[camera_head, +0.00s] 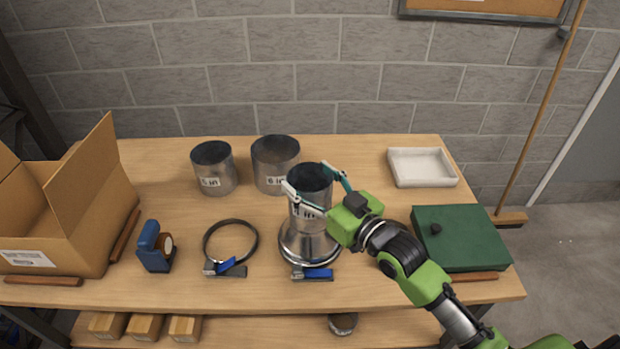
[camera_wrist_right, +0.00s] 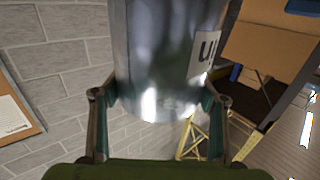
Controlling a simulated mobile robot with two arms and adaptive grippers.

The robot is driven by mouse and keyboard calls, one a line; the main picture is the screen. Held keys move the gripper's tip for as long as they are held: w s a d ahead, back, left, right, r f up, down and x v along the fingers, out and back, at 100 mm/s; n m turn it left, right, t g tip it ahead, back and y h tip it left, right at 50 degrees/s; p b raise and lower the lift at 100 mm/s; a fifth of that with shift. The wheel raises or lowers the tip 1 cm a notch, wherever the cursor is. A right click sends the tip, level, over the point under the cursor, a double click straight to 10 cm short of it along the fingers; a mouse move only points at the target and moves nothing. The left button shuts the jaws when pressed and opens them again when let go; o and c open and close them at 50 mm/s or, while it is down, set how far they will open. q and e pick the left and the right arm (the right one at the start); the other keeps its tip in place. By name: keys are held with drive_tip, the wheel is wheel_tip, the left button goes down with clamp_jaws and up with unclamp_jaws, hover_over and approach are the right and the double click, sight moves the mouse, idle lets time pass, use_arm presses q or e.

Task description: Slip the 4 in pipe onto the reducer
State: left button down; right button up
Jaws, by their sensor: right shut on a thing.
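The 4 in pipe (camera_head: 309,190) is a short grey metal tube with a white label, upright in the head view. My right gripper (camera_head: 306,177) is shut on its upper part, with a finger on either side; the pipe (camera_wrist_right: 160,60) also fills the top middle of the right wrist view. The reducer (camera_head: 308,245) is shiny metal with a wide flared base and stands on the table directly below the pipe. The pipe looks in line with it, but I cannot tell whether it sits over the reducer's neck or just above it. My left gripper is not in view.
A clamp with a blue handle (camera_head: 319,274) is at the reducer's base. A loose ring clamp (camera_head: 230,240), blue tool (camera_head: 155,247) and cardboard box (camera_head: 70,215) lie left. Two wider pipes (camera_head: 275,164) (camera_head: 213,167) stand behind. A white tray (camera_head: 421,167) and green case (camera_head: 460,238) are right.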

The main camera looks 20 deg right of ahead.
drive_tip(key=shift+f, duration=0.1)
drive_tip(key=o, duration=1.6)
drive_tip(key=shift+o, duration=0.2)
drive_tip(key=v, duration=1.2)
